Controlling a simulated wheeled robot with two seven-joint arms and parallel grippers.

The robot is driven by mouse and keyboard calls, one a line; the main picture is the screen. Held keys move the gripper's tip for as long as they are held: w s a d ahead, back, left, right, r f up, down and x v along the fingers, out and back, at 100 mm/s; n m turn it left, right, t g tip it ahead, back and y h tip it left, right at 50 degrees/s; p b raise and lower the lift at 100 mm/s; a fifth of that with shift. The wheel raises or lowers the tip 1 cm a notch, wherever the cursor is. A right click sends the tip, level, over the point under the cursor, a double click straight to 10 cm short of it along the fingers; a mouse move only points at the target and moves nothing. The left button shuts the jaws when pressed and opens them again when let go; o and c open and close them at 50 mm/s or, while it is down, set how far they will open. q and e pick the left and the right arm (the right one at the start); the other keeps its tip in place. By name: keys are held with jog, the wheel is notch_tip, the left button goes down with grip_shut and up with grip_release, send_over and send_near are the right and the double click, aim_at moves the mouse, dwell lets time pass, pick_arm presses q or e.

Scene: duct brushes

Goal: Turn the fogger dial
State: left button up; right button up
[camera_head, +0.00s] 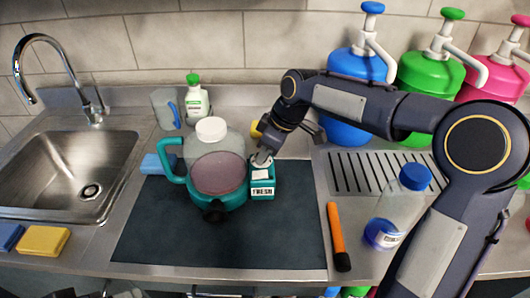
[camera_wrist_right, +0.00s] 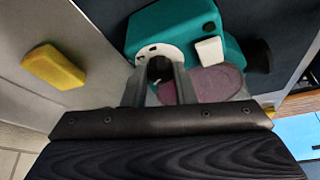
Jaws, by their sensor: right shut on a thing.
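The fogger (camera_head: 220,170) stands on the dark mat, with a teal base, a clear tank of pinkish liquid, a white cap and a black nozzle facing front. On its right is a teal box with a label reading "FRESH" (camera_head: 262,191). My right gripper (camera_head: 264,158) reaches down from above onto the top of this box. In the right wrist view, its two fingers (camera_wrist_right: 160,88) are closed around a dark round part, the dial (camera_wrist_right: 159,68), inside a pale ring on the teal housing (camera_wrist_right: 180,22). The dial is mostly hidden in the head view. My left gripper is out of view.
A sink (camera_head: 70,175) is at the left. Blue, green and pink pump jugs stand at the back right behind a drain grille (camera_head: 350,172). A bottle with blue liquid (camera_head: 392,215) and an orange-handled tool (camera_head: 336,230) are right of the mat (camera_head: 250,250). The mat's front is clear.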

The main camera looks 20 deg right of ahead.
jog(key=m, duration=0.1)
jog(key=m+t+h, duration=0.1)
jog(key=m, duration=0.3)
jog(key=shift+s+a+h+b, duration=0.15)
jog(key=shift+a+h+b, duration=0.15)
jog(key=shift+h, duration=0.1)
jog(key=shift+m+t+h+b, duration=0.15)
jog(key=shift+m+t+h, duration=0.2)
jog(key=shift+m, duration=0.9)
jog(key=shift+m+t+h+b, duration=0.15)
jog(key=shift+m+h, duration=0.3)
jog(key=shift+m, duration=0.8)
jog(key=o, duration=1)
jog(key=v, duration=0.8)
jog(key=shift+p, duration=0.3)
jog(key=shift+a, duration=0.1)
